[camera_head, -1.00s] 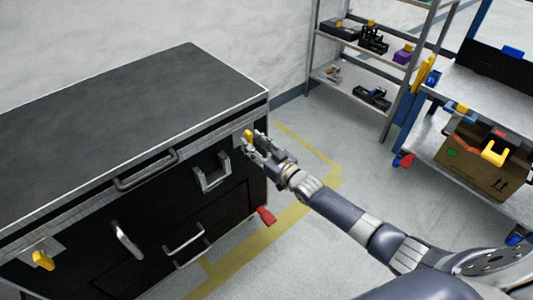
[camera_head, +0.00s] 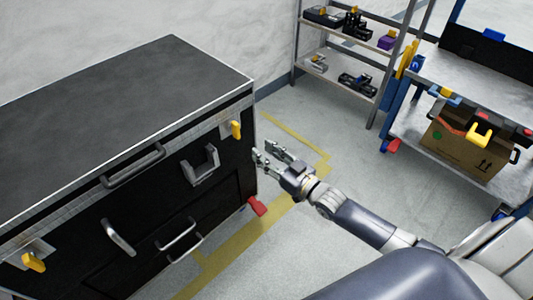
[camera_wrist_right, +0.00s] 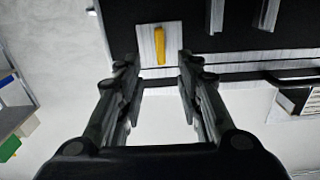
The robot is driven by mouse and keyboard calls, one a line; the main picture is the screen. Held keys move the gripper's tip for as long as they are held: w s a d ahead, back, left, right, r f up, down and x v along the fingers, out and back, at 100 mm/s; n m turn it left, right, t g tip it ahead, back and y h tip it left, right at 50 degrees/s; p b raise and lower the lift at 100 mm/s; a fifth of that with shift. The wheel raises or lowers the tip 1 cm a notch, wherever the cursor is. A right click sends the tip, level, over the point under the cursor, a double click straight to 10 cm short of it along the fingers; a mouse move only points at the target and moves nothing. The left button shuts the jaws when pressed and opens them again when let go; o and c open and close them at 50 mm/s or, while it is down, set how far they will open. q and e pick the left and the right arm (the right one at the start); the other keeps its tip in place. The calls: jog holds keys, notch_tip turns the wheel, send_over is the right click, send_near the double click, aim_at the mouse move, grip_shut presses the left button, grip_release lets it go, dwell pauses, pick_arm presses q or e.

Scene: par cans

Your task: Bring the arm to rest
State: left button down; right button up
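My right arm (camera_head: 365,222) reaches in from the lower right in the head view. Its right gripper (camera_head: 266,157) is open and empty, just off the right end of the black case (camera_head: 130,110). In the right wrist view the two fingers (camera_wrist_right: 160,85) stand well apart with nothing between them. The yellow latch (camera_head: 235,129) on the case front is upright, apart from the fingers; it also shows beyond them in the wrist view, as a yellow latch on a light plate (camera_wrist_right: 160,45). My left gripper is not in view.
A second yellow latch (camera_head: 33,262) sits at the case's left end. A red piece (camera_head: 257,206) sticks out low at its right end. A shelf rack (camera_head: 335,84) and a workbench with a cardboard box (camera_head: 462,150) stand at the right. Floor between is clear.

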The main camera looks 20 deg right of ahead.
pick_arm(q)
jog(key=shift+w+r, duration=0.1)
pick_arm(e)
jog(key=shift+a, duration=0.1)
